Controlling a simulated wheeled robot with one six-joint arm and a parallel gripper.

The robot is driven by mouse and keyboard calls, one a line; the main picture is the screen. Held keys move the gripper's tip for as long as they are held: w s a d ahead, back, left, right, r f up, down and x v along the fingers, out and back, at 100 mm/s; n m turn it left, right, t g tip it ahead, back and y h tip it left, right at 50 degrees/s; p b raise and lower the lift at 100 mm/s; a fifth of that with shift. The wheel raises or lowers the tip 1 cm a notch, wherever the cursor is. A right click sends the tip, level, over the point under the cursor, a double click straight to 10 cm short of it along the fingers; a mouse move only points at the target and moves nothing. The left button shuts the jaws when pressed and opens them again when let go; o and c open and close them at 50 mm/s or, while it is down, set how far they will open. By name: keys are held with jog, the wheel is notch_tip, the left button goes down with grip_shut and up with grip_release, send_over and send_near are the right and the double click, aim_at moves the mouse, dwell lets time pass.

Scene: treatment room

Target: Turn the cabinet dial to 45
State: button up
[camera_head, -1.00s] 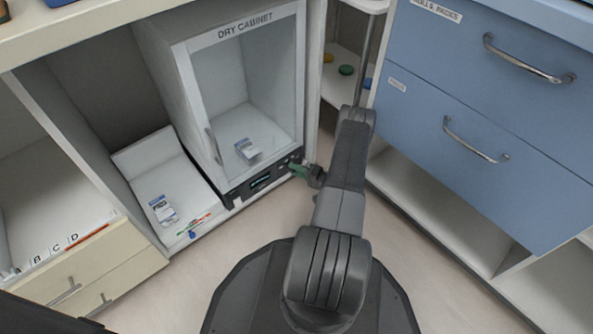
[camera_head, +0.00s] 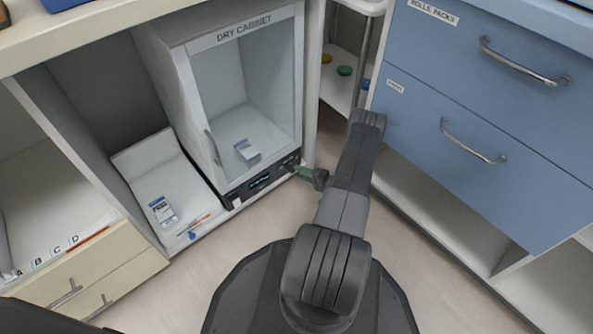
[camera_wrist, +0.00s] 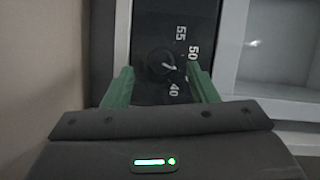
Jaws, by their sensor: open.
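The dry cabinet (camera_head: 243,37) has a black control panel with a lit display (camera_head: 260,182) below its door. In the wrist view the round black dial (camera_wrist: 158,61) sits on this panel. No 45 label is visible; the right finger covers part of that area. My gripper (camera_wrist: 160,76) is open, with one green finger on each side of the dial and nothing held. In the head view my gripper (camera_head: 300,171) is at the panel's right end; contact with the dial cannot be told.
Blue drawers with metal handles (camera_head: 470,142) stand to the right. An open bay to the left holds a white tray (camera_head: 150,155) with a small box (camera_head: 162,210). A shelf with coloured round items (camera_head: 344,71) is behind my arm. Floor is clear in front.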

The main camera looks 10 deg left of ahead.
aim_at(293, 170)
jog(key=p+v, duration=0.1)
jog(key=v, duration=0.9)
jog(key=shift+d+p, duration=0.3)
jog(key=shift+p, duration=0.1)
jog(key=r+b+x, duration=0.1)
jog(key=b+x, duration=0.2)
jog(key=x, duration=1)
jog(key=shift+a+f, duration=0.4)
jog(key=shift+f, duration=0.1)
jog(key=shift+d, duration=0.15)
jog(key=f+p+v, duration=0.1)
jog(key=p+v, duration=0.2)
jog(key=v, duration=1)
jog(key=w+a+n+h+b, duration=0.1)
jog(key=a+n, duration=0.2)
jog(key=a, duration=0.1)
jog(key=w+a+n+t+h+b, duration=0.1)
jog(key=a+n+h, duration=0.1)
jog(key=a+n, duration=0.1)
jog(key=w+a+n+t+h+b, duration=0.1)
jog(key=a+n+h, duration=0.1)
jog(key=a+n, duration=0.2)
jog(key=shift+w+a+r, duration=0.1)
jog(key=shift+a+r, duration=0.05)
jog(key=shift+a, duration=0.35)
jog(key=shift+a+r, duration=0.2)
jog(key=shift+a, duration=0.35)
jog(key=shift+n+t+h, duration=0.4)
jog(key=shift+n+t, duration=0.2)
jog(key=shift+n, duration=0.2)
